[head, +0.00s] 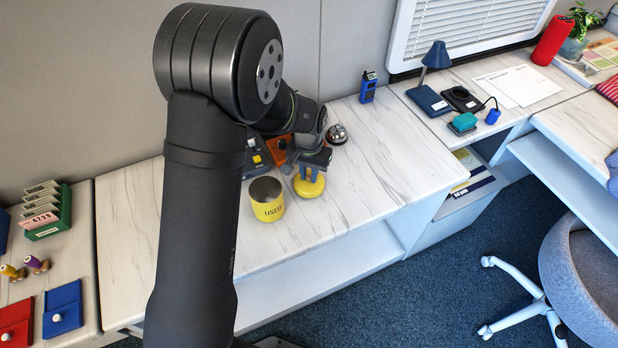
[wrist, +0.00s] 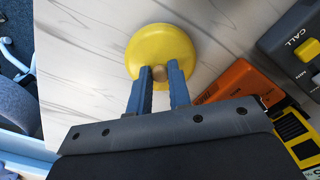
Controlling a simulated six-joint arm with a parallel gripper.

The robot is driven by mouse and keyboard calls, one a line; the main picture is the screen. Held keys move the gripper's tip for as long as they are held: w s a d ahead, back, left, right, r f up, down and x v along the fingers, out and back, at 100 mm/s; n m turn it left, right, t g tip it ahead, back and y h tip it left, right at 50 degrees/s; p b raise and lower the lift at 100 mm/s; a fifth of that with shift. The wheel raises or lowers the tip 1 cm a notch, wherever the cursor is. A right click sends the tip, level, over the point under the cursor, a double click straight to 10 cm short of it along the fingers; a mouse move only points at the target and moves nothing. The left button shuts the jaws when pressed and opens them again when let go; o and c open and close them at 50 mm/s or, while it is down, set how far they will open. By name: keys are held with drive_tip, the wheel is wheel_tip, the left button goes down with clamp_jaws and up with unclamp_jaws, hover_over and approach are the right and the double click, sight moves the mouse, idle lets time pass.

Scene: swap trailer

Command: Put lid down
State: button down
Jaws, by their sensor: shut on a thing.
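The yellow lid (head: 309,187) is a round disc with a small wooden-coloured knob. It also shows in the wrist view (wrist: 161,46). My gripper (head: 311,168) is above the lid, and its two blue fingers (wrist: 159,74) are shut on the knob in the wrist view. The lid is on or just above the white marbled counter; I cannot tell if it touches. The yellow can marked USED (head: 267,200) stands upright and open-topped just left of the lid in the head view.
An orange device (wrist: 236,84) and a grey CALL box (wrist: 294,42) are close to the lid. A silver bell (head: 337,134) stands behind. The counter (head: 365,180) right of the lid is clear, up to its front edge.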

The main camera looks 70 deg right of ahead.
sight(309, 177)
drive_tip(key=shift+f, duration=1.15)
drive_tip(key=shift+f, duration=0.15)
drive_tip(key=c, duration=1.3)
unclamp_jaws()
wheel_tip(309, 177, up, 12)
drive_tip(key=shift+r, duration=0.15)
